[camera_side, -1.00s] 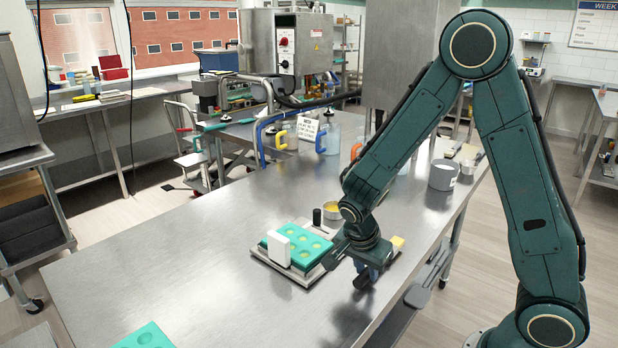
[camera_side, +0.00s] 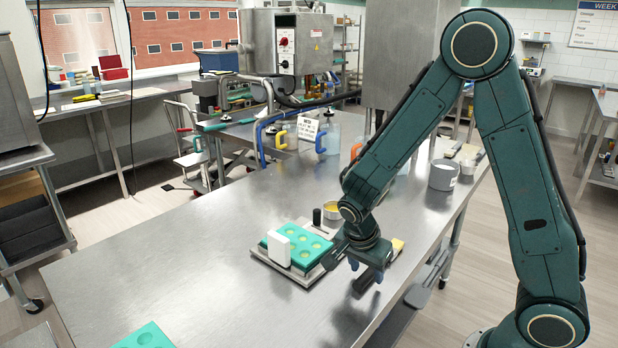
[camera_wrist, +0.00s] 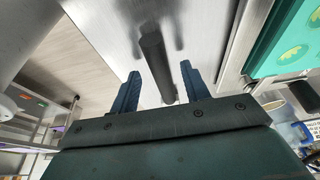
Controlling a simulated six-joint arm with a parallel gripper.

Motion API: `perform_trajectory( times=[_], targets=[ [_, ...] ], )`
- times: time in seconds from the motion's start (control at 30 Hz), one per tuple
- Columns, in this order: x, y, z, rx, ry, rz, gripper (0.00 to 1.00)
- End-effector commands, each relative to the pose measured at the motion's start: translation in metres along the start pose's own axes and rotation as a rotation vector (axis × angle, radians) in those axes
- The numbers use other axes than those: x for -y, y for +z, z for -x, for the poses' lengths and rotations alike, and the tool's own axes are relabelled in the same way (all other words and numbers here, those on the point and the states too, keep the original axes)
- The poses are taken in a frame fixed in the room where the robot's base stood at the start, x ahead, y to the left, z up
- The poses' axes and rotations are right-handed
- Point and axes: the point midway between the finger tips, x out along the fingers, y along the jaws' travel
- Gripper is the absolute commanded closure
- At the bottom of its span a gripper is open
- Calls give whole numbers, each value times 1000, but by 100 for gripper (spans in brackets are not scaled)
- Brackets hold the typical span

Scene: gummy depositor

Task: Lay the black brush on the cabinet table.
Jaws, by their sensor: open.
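The black brush shows as a dark cylinder (camera_wrist: 152,50) in the wrist view, lying between the two blue fingers of my gripper (camera_wrist: 160,68). There is a gap on both sides, and the fingers are open. In the side view my gripper (camera_side: 365,268) points down low over the front right edge of the steel table (camera_side: 210,262). The dark end of the brush (camera_side: 362,284) shows beneath it; the rest is hidden by the gripper. I cannot tell which surface is the cabinet table.
A teal mold (camera_side: 313,246) with yellow-filled cavities sits on a tray just left of my gripper, with a white block (camera_side: 279,250) at its left. A black upright cylinder (camera_side: 317,217) and a yellow-filled cup (camera_side: 334,211) stand behind. The table's left part is largely clear.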

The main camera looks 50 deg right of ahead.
Motion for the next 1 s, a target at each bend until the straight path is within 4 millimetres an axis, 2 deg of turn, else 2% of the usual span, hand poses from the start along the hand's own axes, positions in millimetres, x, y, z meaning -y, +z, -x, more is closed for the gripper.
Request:
perform_trajectory(
  times=[0.27, 0.8, 1.0],
  targets=[
    [1, 0, 23, 1, -4, 0, 54],
    [1, 0, 105, 1, -5, 0, 54],
    [0, 0, 126, 0, -4, -1, 54]
  ],
)
